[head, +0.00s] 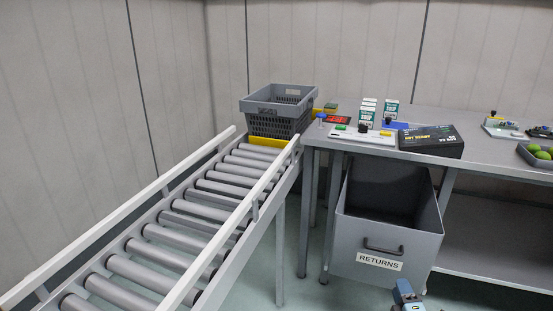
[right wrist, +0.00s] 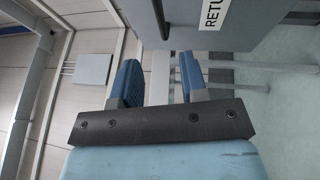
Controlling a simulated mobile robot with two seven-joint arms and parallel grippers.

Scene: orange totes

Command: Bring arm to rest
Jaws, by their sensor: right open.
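My right gripper (head: 407,296) shows at the bottom edge of the head view, in front of and below the grey RETURNS bin. In the right wrist view its two blue fingers stand apart with nothing between them, so the right gripper (right wrist: 160,78) is open and empty. The rest of my right arm is out of the head view. My left gripper is in neither view.
The grey RETURNS bin (head: 412,247) hangs under the bench (head: 480,165); its side (right wrist: 215,35) is close in the wrist view. A roller conveyor (head: 185,220) runs at left, with a grey crate (head: 278,104) at its far end. A black box (head: 430,140) lies on the bench.

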